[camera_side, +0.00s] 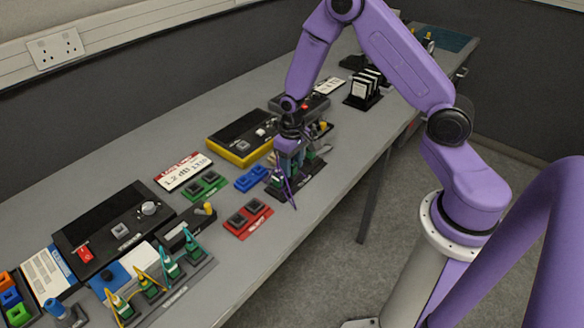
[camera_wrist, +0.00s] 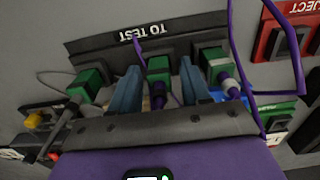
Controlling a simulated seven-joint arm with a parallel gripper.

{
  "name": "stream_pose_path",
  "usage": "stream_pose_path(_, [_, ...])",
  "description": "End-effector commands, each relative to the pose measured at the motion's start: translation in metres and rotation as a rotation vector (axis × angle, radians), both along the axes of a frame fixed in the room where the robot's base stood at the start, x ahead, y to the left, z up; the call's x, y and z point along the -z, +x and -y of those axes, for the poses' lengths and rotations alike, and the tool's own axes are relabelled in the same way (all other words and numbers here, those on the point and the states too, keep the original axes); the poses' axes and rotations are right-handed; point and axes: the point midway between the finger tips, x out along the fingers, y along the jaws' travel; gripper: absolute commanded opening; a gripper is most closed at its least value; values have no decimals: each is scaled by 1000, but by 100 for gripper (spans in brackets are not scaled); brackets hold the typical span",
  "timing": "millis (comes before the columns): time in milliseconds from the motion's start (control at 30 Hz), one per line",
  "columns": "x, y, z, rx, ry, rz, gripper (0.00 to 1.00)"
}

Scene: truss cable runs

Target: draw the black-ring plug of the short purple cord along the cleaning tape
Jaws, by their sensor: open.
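My gripper (camera_wrist: 159,72) is open over the tray marked TO TEST (camera_wrist: 120,36). Its two blue-grey fingers stand on either side of the middle green holder (camera_wrist: 158,66). A purple plug (camera_wrist: 158,94) sits in that holder, between the fingers; I cannot make out its ring colour. The right green holder has a purple-corded plug with a pale ring (camera_wrist: 226,80). The left holder (camera_wrist: 85,84) has a dark plug with a grey cord. I cannot tell for sure which item is the cleaning tape.
A black box with a yellow knob (camera_side: 187,230) and a second tray of corded plugs (camera_side: 168,268) are nearer the camera. Black upright cases (camera_side: 366,87) stand behind.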

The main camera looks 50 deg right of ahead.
Motion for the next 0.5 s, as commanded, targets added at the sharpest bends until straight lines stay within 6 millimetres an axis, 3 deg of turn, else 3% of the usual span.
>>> stream_pose_path(200, [0, 0, 0, 0, 0, 0, 47])
stream_pose_path(367, [0, 0, 0, 0, 0, 0, 0])
stream_pose_path(500, [0, 0, 0, 0, 0, 0, 0])
